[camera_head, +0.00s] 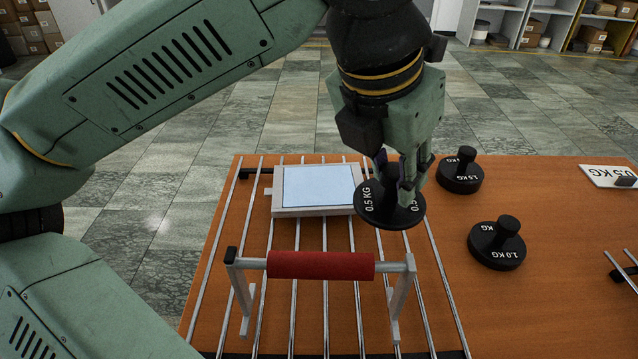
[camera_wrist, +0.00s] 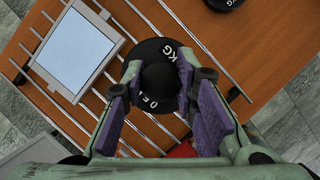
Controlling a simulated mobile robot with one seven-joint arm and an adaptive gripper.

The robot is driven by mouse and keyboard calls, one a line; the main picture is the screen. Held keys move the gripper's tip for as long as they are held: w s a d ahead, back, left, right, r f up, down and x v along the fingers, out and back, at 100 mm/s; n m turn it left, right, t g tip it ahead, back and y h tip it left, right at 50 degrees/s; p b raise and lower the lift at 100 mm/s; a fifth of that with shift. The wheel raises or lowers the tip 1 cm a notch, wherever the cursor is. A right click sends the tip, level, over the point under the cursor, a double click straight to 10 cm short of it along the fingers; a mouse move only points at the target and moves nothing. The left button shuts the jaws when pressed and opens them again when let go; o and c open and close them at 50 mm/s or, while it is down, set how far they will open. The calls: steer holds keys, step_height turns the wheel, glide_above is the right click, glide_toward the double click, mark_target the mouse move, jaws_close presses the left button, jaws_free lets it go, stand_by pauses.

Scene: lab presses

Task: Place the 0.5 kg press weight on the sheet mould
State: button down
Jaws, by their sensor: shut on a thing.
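The black 0.5 kg press weight (camera_head: 389,207) is in my gripper (camera_head: 402,180), which is shut on its knob. In the head view the weight overlaps the right end of the sheet mould and looks raised; its exact height is hard to tell. The sheet mould (camera_head: 287,211) is a pale frame with a light blue sheet, lying on the metal rods left of the weight. In the wrist view the weight (camera_wrist: 152,108) sits between the purple finger pads, and the mould (camera_wrist: 112,48) lies to its upper left, with the weight's edge beside the mould's corner.
A 1.5 kg weight (camera_head: 460,172) and a 1.0 kg weight (camera_head: 497,245) stand on the wooden table (camera_head: 560,215) to the right. A red roller bar (camera_head: 320,265) on grey supports spans the rods in front.

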mark_target(389, 190)
step_height(389, 190, down, 3)
steer(key=shift+r+b, duration=0.1)
steer(key=shift+b, duration=0.35)
steer(key=shift+w+a+f, duration=0.1)
steer(key=shift+w+f, duration=0.1)
steer(key=shift+f, duration=0.05)
steer(key=w+a+p, duration=0.1)
steer(key=w+a, duration=0.1)
steer(key=w, duration=0.2)
steer(key=w+a+f+p, duration=0.1)
steer(key=w+a, duration=0.2)
steer(key=w, duration=0.1)
steer(key=w+a+p, duration=0.1)
steer(key=w+a, duration=0.2)
steer(key=w, duration=0.2)
steer(key=shift+a+f+p, duration=0.15)
steer(key=shift+p, duration=0.15)
steer(key=shift+f, duration=0.1)
steer(key=shift+f+p, duration=0.4)
steer(key=shift+f, duration=1.35)
steer(key=shift+f, duration=0.2)
steer(key=c, duration=1.3)
jaws_free()
